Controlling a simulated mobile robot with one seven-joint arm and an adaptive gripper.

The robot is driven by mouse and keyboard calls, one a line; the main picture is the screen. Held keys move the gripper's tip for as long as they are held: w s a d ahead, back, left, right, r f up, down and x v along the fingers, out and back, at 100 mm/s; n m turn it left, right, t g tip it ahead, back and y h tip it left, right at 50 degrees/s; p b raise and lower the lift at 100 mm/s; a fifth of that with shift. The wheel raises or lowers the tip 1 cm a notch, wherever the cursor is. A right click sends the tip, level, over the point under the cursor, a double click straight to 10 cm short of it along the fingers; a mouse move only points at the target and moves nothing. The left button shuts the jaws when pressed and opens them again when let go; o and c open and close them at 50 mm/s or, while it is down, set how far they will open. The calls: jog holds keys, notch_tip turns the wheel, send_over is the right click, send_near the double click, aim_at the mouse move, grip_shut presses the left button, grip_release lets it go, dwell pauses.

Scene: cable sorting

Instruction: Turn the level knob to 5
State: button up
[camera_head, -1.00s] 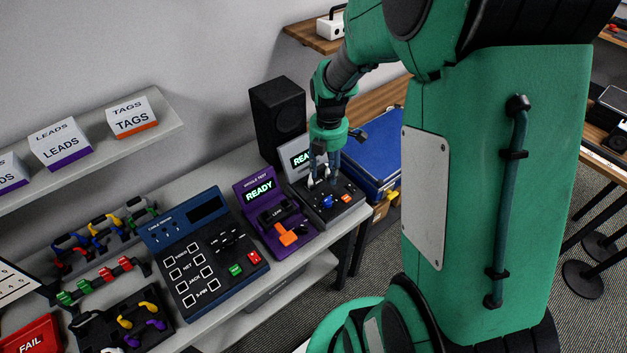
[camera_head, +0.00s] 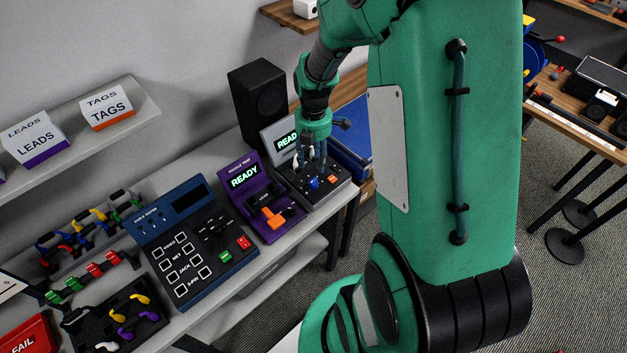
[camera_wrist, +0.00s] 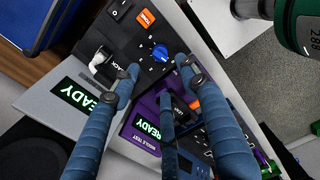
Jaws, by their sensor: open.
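The level knob (camera_head: 314,183) is a small blue knob on a black panel (camera_head: 329,195) in front of a grey unit with a lit "READY" screen. In the wrist view the blue knob (camera_wrist: 160,52) has a ring of small white marks around it, too small to read surely; its setting cannot be told. My gripper (camera_head: 311,165) is over this panel, fingers pointing down. In the wrist view my gripper (camera_wrist: 158,70) is open and empty, its blue fingers spread, with the knob just beyond the gap between the tips. I see no contact.
An orange switch (camera_wrist: 146,18) and a white-and-black plug or lever (camera_wrist: 101,61) are close to the knob. The purple tester (camera_head: 246,184) with an orange lever stands left of the panel. A black speaker (camera_head: 258,105) stands behind, a blue case (camera_head: 350,123) to the right.

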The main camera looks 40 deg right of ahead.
aim_at(314, 180)
notch_tip(314, 180, down, 11)
jog(key=shift+r+b, duration=0.1)
jog(key=shift+b, duration=0.6)
grip_shut()
